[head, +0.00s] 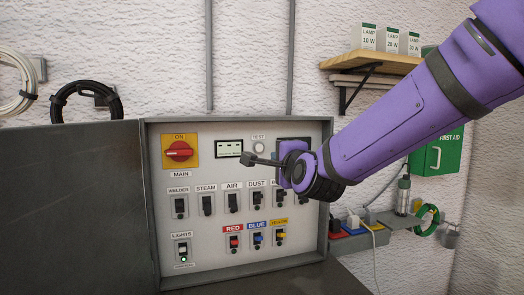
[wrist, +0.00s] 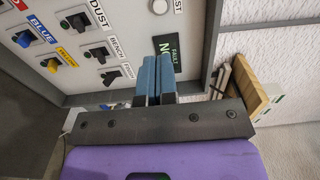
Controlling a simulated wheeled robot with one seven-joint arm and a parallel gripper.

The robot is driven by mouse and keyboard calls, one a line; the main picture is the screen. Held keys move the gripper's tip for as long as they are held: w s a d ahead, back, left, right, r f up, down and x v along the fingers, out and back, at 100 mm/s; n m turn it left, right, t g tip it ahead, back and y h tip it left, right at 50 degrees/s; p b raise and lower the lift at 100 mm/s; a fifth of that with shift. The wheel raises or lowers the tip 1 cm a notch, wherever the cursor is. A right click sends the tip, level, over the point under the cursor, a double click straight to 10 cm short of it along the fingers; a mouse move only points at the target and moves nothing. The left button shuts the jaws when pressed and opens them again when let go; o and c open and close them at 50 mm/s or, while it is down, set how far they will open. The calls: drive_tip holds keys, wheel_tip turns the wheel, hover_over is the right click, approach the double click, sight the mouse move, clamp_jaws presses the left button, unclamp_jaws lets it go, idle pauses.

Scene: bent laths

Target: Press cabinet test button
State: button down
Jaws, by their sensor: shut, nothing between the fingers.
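The grey cabinet (head: 335,140) stands open on the wall. Its white panel carries a round pale test button (head: 258,146) under a TEST label, right of a small display (head: 229,148). The button also shows at the top edge of the wrist view (wrist: 160,6). My gripper (head: 248,159) is shut and empty. I cannot tell how far the tips are from the panel.
A red rotary main switch (head: 180,151) and rows of toggle switches (head: 232,200) surround the area. A dark FAULT plate (wrist: 165,48) lies behind my fingers. The open door (head: 75,205) is at left; a wooden shelf (head: 375,62) is at right.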

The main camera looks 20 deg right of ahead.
sight(260, 148)
drive_tip(key=w, duration=1.3)
drive_tip(key=shift+w, duration=0.55)
drive_tip(key=shift+w, duration=0.1)
